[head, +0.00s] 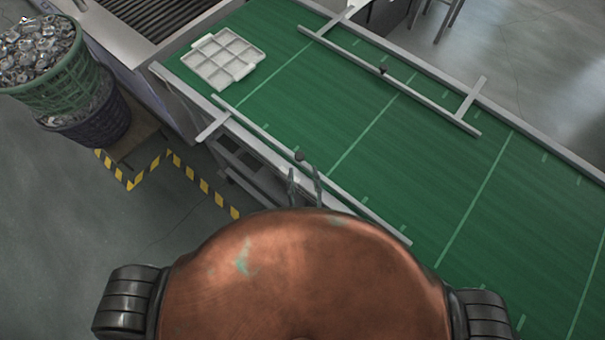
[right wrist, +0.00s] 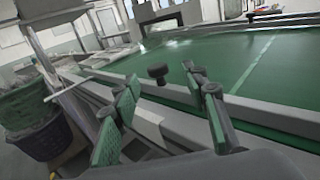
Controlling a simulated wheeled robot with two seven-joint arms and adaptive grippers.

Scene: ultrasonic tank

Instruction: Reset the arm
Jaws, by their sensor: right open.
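My right gripper (head: 304,182) shows as two thin fingers just beyond my copper-coloured body, by the near edge of the green conveyor belt (head: 380,140). In the right wrist view the right gripper (right wrist: 160,110) has its green-padded fingers spread apart, with nothing between them. A dark round knob (head: 299,156) on the near side rail is just beyond the fingertips; it also shows in the right wrist view (right wrist: 158,72). The rest of the right arm is mostly hidden by my body. My left gripper is not in view.
A white compartment tray (head: 222,58) lies on the belt's far left end and looks empty. Rails (head: 400,78) run along both belt sides. Stacked green and purple baskets (head: 62,75) of metal parts stand at left. The belt's middle is clear.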

